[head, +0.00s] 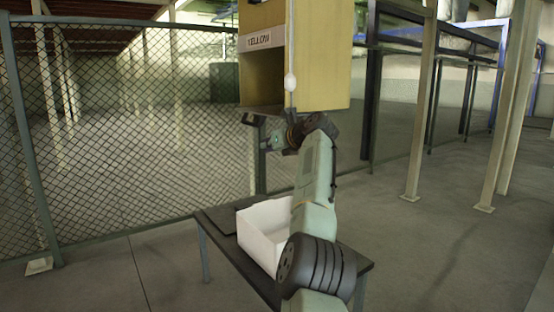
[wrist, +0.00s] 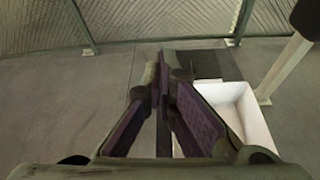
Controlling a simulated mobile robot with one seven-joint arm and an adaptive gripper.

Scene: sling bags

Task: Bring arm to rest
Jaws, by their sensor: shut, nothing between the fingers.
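My gripper (head: 262,119) is in front of the lower opening of a yellow box (head: 322,60) labelled "YELLOW" in the head view. My arm is raised above the dark table. In the wrist view, my gripper (wrist: 160,75) points out over the floor and table, with its two purple-padded fingers meeting near the tips. Nothing shows between them. No sling bag can be made out in either view.
A white open bin (head: 262,245) stands on a dark table (head: 222,222) below my arm; the bin also shows in the wrist view (wrist: 252,118). A chain-link fence (head: 100,130) runs behind. Metal posts (head: 425,110) stand to the right, with open floor around them.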

